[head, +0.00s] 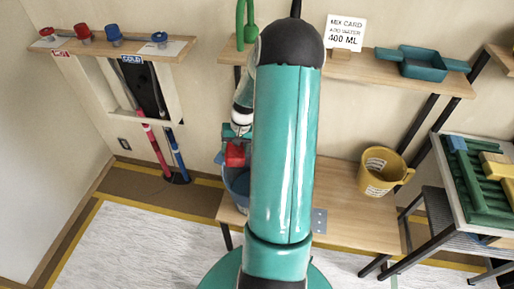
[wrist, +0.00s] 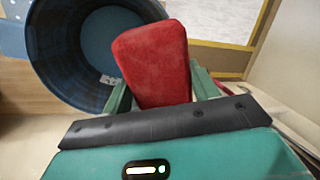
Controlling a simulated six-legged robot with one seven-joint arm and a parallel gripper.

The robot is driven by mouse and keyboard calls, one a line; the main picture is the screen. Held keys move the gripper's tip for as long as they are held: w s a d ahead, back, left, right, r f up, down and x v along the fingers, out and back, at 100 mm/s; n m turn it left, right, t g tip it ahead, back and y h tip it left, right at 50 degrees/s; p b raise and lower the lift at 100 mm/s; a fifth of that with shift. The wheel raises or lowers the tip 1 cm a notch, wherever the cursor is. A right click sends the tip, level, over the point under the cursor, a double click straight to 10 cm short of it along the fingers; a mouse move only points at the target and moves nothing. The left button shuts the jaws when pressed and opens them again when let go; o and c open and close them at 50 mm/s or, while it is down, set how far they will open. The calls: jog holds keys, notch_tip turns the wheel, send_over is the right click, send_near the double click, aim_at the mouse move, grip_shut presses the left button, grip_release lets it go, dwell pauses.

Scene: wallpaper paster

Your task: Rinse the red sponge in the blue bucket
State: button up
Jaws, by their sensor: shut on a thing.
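The red sponge (wrist: 152,66) is held between the two green fingers of my gripper (wrist: 160,92) in the wrist view. In the head view the sponge (head: 235,154) shows as a small red block just left of my arm, with my gripper (head: 236,137) around its top. The blue bucket (wrist: 60,50) lies beside and partly behind the sponge in the wrist view, its dark inside showing. In the head view the bucket (head: 238,188) stands below the sponge on the low bench, mostly hidden by my arm. I cannot tell whether the sponge is over the bucket's opening or beside it.
The low bench (head: 340,215) also holds a yellow mug-like bucket (head: 382,171) at right. A shelf (head: 400,74) above carries a white card (head: 345,33) and a teal tray (head: 424,64). Red and blue valve knobs sit on a left shelf (head: 112,50). A rack with green items stands far right.

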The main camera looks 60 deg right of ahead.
jog(key=s+d+m, duration=0.2)
jog(key=s+d, duration=0.3)
jog(key=s, duration=0.2)
jog(key=s+d+x, duration=0.1)
jog(key=d+x, duration=0.1)
jog(key=x, duration=0.8)
jog(key=s+d+f+x, duration=0.1)
jog(key=d+x, duration=0.1)
jog(key=x, duration=0.8)
jog(key=shift+w+f+t, duration=0.25)
jog(key=shift+f+t, duration=0.05)
jog(key=shift+t, duration=0.1)
jog(key=shift+f, duration=0.75)
jog(key=shift+f, duration=0.3)
jog(key=shift+f, duration=0.35)
jog(key=shift+f, duration=0.1)
dwell(0.3)
